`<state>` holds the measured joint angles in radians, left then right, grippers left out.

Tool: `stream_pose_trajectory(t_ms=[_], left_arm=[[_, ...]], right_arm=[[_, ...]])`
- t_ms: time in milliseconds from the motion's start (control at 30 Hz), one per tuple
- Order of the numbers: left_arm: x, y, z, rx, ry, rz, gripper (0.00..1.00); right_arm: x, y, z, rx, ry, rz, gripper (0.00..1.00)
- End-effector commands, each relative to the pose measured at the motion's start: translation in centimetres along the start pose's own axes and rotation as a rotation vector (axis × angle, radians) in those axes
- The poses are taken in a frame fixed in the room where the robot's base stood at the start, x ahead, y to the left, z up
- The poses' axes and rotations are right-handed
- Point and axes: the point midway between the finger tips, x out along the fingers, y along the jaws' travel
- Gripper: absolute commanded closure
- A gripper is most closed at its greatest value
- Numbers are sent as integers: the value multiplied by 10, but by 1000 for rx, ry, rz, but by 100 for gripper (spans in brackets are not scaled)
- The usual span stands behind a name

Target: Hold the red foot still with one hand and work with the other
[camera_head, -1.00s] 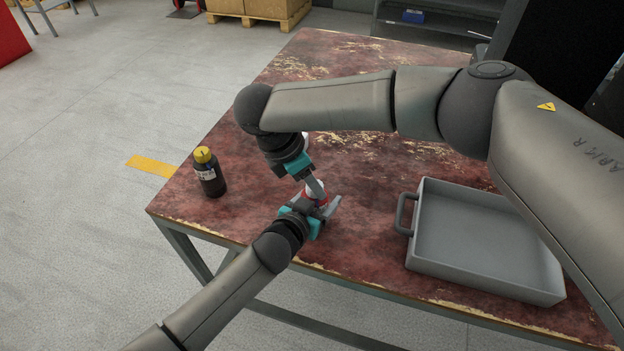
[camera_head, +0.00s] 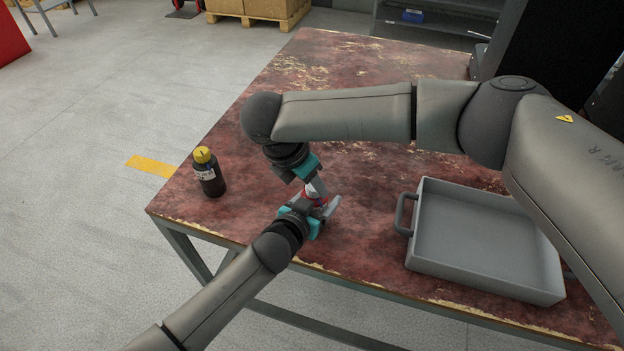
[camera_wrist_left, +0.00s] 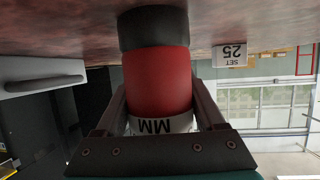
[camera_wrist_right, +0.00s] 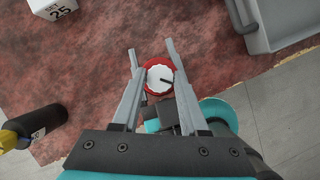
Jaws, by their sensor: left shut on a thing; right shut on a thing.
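The red foot is a short upright red cylinder (camera_wrist_left: 158,80) with a black base on the table and a white band with dark lettering. It also shows in the head view (camera_head: 321,200), mostly hidden by the grippers. My left gripper (camera_head: 326,207) is shut on its red body from the side. The foot's white ribbed top, with a dark mark, sits inside a red ring in the right wrist view (camera_wrist_right: 160,79). My right gripper (camera_wrist_right: 151,66) comes down from above and is shut on this top, one finger at each side.
A dark bottle with a yellow cap (camera_head: 209,174) stands left on the worn red table (camera_head: 370,170). A grey tray (camera_head: 480,240) with a handle lies to the right. A white block marked SET 25 (camera_wrist_right: 54,9) sits nearby, hidden in the head view.

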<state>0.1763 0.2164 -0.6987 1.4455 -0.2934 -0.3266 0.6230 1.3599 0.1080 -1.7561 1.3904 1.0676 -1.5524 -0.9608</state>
Motion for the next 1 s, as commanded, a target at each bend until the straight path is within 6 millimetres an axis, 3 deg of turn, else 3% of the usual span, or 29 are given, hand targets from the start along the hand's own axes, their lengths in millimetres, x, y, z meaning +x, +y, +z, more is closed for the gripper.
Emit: stream_pose_trajectory(t_ms=[400, 1000], left_arm=[[0, 0, 1, 0, -3, -1, 93], [0, -1, 1, 0, -3, -2, 93]], right_arm=[[0, -2, -1, -212, 3, 87, 100], [-1, -2, -2, -254, 3, 104, 100]])
